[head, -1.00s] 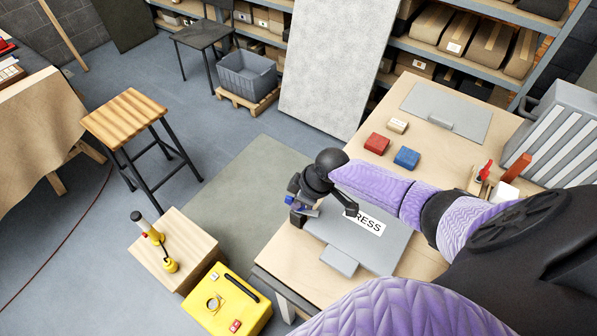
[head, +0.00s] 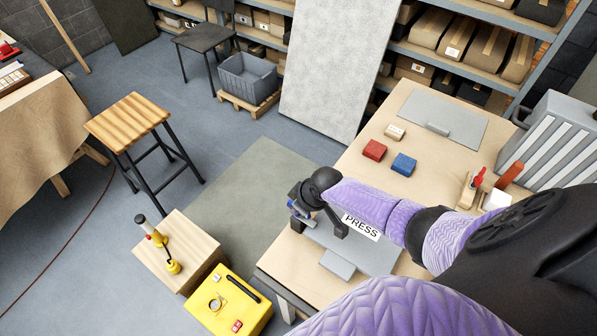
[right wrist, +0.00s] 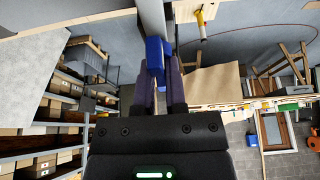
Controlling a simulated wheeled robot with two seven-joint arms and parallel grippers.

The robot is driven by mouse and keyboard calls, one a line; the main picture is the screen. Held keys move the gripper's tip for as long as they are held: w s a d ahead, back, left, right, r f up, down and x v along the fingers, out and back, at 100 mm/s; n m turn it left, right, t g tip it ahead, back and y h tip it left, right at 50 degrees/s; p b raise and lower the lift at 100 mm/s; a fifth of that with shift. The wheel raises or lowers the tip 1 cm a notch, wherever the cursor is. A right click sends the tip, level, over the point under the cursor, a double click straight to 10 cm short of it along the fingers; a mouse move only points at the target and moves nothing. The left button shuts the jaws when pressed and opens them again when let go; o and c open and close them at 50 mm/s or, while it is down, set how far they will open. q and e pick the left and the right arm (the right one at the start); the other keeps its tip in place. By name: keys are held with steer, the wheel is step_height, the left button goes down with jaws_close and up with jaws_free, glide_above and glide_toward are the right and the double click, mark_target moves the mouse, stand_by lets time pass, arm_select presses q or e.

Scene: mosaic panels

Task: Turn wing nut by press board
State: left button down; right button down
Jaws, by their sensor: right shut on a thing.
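The press board is a grey plate (head: 378,262) marked PRESS, lying on the pale wooden workbench (head: 290,258), with a grey tab (head: 338,264) at its near edge. My right gripper (head: 318,226) is at the board's far left corner, its arm covering part of the plate and label. A blue wing nut (head: 296,208) shows at the gripper in the head view, mostly hidden there. In the right wrist view the blue wing nut (right wrist: 154,52) sits between the dark fingers of my right gripper (right wrist: 161,78), which is shut on it. My left gripper is not in view.
A red block (head: 374,150), a blue block (head: 404,164) and a cream block (head: 395,132) lie farther back on the bench, before another grey plate (head: 455,122). A yellow case (head: 228,308) and a wooden box (head: 165,250) stand left of the bench.

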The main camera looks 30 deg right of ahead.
mark_target(311, 223)
steer(key=c, duration=0.7)
jaws_free()
steer(key=p+v, duration=0.3)
steer(key=v, duration=0.7)
steer(key=shift+s+f, duration=0.1)
